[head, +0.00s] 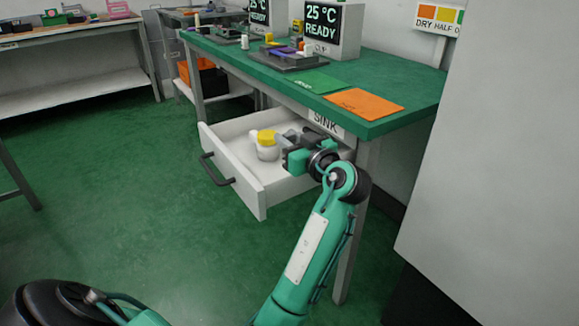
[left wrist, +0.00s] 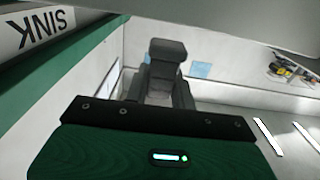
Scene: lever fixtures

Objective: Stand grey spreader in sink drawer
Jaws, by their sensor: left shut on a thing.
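The sink drawer (head: 240,186) is white, pulled open under the green bench, below a SINK label (head: 326,124). My left gripper (head: 284,143) is inside the drawer's outline, near its right side and just right of the yellow-lidded jar. It is shut on a grey piece that appears to be the grey spreader; the fingers hide most of it. In the left wrist view a dark grey block (left wrist: 167,50) shows at the fingers, and I cannot tell finger from spreader clearly. Whether the spreader touches the drawer floor is hidden. My right gripper is not in view.
A white jar with a yellow lid (head: 266,139) stands in the drawer beside my left gripper. The drawer's front part is clear. The green bench top (head: 390,72) overhangs the drawer's back, with an orange mat (head: 365,104) and a green mat (head: 316,82) on it.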

